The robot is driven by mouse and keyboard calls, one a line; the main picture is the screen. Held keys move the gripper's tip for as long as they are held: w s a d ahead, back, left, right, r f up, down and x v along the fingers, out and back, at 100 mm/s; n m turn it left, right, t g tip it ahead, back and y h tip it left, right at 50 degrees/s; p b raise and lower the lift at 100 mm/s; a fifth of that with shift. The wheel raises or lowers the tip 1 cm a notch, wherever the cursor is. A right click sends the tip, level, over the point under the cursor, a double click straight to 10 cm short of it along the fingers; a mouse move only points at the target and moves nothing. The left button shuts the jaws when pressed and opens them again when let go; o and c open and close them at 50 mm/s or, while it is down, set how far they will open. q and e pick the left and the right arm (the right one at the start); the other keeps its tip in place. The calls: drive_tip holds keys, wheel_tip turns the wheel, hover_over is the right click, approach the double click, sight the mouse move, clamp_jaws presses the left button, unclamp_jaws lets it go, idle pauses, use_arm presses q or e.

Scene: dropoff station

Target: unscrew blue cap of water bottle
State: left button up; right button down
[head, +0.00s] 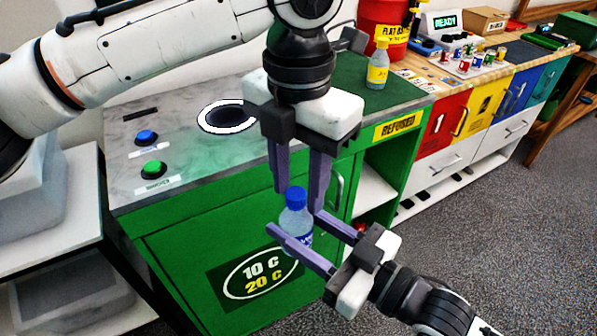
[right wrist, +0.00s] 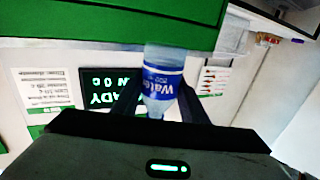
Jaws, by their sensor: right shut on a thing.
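The water bottle (head: 294,222) is clear with a blue label and stands roughly upright in the air in front of the green cabinet. Its blue cap (head: 296,196) is on top. My right gripper (head: 293,221) comes from the lower right and is shut on the bottle's body. In the right wrist view the bottle (right wrist: 163,75) shows its blue label between the dark fingers. My left gripper (head: 298,201) points down from above, open, with its fingers on either side of the cap and apparently apart from it. The bottle's lower part is partly hidden by a right finger.
The green station (head: 133,212) has a grey top with a round white-rimmed hole (head: 203,129), a blue button (head: 146,137) and a green button (head: 154,169). A yellow bottle (head: 378,69) stands on the green top at the back. Coloured bins (head: 445,125) are to the right.

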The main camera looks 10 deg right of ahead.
use_arm(q)
clamp_jaws()
drive_tip(key=shift+s, duration=0.1)
drive_tip(key=shift+d, duration=0.1)
